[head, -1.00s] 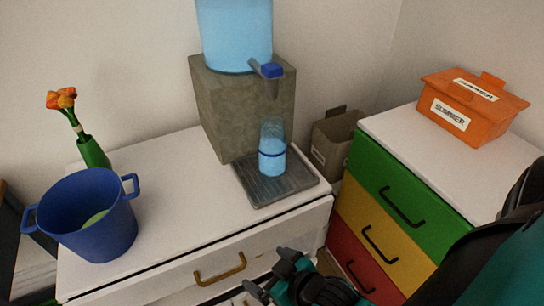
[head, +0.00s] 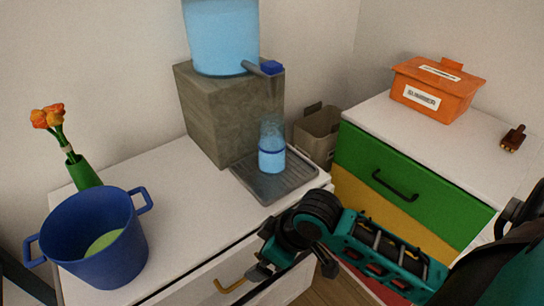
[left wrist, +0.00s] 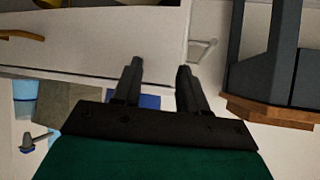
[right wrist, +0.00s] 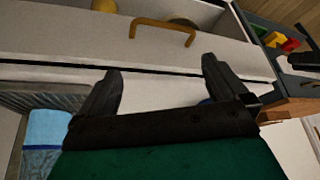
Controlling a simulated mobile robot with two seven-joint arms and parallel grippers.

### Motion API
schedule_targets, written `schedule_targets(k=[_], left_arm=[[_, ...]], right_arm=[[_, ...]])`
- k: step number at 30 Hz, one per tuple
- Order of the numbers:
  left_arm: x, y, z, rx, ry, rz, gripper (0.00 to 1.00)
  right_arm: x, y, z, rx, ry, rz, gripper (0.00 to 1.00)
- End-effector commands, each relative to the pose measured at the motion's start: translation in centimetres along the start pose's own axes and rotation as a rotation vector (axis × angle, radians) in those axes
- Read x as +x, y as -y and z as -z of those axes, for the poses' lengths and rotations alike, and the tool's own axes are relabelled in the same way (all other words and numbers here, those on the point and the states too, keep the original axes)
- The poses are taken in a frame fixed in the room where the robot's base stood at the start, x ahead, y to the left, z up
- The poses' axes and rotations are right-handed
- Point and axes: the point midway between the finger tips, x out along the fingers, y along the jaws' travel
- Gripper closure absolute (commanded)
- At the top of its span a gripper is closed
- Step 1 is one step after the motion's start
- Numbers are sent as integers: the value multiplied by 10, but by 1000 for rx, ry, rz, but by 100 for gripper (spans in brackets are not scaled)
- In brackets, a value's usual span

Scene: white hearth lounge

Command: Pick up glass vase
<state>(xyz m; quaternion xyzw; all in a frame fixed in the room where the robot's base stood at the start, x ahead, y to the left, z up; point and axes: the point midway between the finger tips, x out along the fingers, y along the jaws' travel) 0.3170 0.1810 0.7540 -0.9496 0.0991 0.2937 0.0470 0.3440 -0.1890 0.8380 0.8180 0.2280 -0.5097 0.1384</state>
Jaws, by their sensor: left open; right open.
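A clear glass vessel (head: 271,160) with blue liquid and a dark blue band stands upright on the drip tray (head: 262,190) under the dispenser's tap. It is the likely glass vase. A slim green vase (head: 82,174) with orange flowers stands behind the blue pot (head: 100,262). My right gripper (head: 250,275) is open and empty at the cabinet's front, below and in front of the tray; its fingers also show in the right wrist view (right wrist: 160,90). My left gripper (left wrist: 160,75) is open and empty, outside the head view.
The water dispenser (head: 222,110) stands at the back of the white cabinet (head: 165,195). Its drawer handle (head: 232,285) is near my right gripper. The colored drawer unit (head: 400,200) at right carries an orange box (head: 436,92) and a small brown object (head: 513,138). The cabinet top between pot and tray is clear.

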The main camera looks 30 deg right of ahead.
Motion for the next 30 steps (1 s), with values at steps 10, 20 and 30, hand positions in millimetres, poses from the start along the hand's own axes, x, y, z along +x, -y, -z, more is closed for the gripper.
schedule_targets(k=[10, 20, 30], left_arm=[[0, -5, 0, -13, -1, -4, 57], [0, -5, -2, -14, 3, -4, 57], [0, -5, -5, -14, 6, -4, 57]], right_arm=[[-52, -151, 73, -102, 11, 11, 0], [-146, -253, 108, 46, -100, -39, 0], [-105, -259, 116, 59, -114, -36, 0]])
